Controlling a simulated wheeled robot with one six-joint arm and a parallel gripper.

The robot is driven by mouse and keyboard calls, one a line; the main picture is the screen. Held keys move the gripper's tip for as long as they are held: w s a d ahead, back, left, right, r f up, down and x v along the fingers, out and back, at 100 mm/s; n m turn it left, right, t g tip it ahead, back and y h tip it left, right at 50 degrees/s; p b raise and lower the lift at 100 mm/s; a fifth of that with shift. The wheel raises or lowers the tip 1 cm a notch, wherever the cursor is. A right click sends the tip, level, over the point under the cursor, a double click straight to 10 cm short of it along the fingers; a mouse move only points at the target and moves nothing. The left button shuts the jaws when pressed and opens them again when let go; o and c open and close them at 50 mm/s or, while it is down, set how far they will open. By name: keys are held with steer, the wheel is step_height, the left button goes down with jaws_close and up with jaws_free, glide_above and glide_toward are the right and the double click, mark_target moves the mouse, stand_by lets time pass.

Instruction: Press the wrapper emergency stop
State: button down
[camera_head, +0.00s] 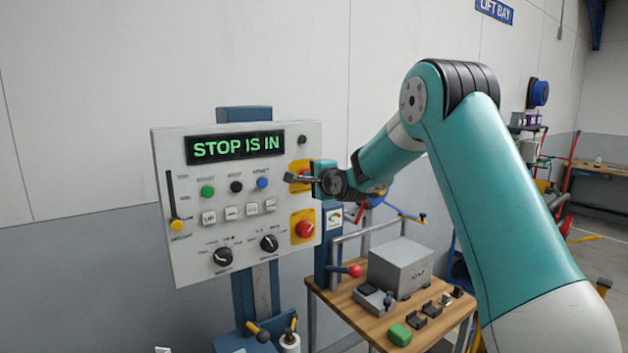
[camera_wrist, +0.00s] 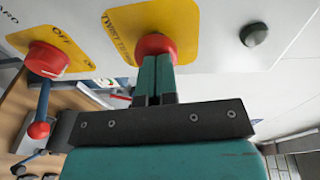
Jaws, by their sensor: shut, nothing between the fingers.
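The grey control panel (camera_head: 188,257) carries a green-lit display (camera_head: 236,147) that reads "STOP IS IN". At its upper right is a red button on a yellow plate (camera_head: 300,165), mostly hidden by my gripper in the head view. In the wrist view this red button (camera_wrist: 152,43) sits on a yellow plate (camera_wrist: 120,22) lettered "TWIST TO…". My gripper (camera_head: 300,178) is shut and empty. Its closed fingertips (camera_wrist: 156,60) reach the button's face and appear to touch it.
Knobs, coloured buttons and a slider (camera_head: 176,224) fill the panel's left. A wooden bench (camera_head: 350,318) with a grey box (camera_head: 402,265) stands right of the panel.

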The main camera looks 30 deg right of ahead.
steer(key=shift+w+a+r, duration=0.2)
steer(key=shift+w+a, duration=0.05)
steer(key=s+r+b, duration=0.1)
steer(key=s+b, duration=0.5)
steer(key=s, duration=0.8)
steer(key=shift+s+a, duration=0.2)
steer(key=shift+a, duration=0.05)
